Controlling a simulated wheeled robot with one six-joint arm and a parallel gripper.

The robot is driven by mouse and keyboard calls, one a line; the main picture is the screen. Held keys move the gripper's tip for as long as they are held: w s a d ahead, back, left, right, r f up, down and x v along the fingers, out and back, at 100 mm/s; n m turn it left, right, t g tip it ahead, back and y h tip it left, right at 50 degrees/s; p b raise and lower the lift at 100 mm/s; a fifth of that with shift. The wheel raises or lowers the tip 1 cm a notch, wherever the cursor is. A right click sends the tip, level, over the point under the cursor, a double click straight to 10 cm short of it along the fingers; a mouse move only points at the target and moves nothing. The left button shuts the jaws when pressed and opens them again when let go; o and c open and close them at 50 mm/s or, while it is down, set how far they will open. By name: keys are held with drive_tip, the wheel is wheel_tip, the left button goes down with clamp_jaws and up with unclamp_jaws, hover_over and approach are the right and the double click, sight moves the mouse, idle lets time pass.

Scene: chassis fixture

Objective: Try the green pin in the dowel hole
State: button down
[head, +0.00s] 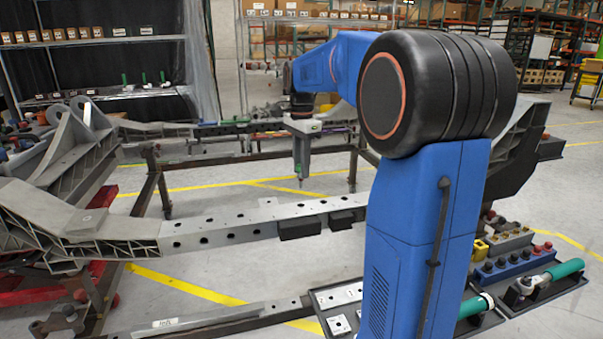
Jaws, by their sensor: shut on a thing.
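My gripper (300,177) points down above the middle of the chassis, its tip just above the near grey rail (215,214) in the picture. It is shut on a small thin thing (300,184) at its tip. That thing is too small here to tell its colour or whether it is the green pin. The near rail has several dark holes (203,238) in its side and top. I cannot tell which is the dowel hole. The tip looks apart from the rail, but depth is hard to judge. My arm hides the rail's right part.
Two dark blocks (299,228) sit on the rail's near side. Trays at lower right hold a green-handled tool (564,269) and a blue block with knobs (500,264). A rail with a white label (165,323) runs along the front. Shelves (95,42) stand behind.

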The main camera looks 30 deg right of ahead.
drive_tip(key=shift+r, duration=0.1)
drive_tip(key=shift+r, duration=3.05)
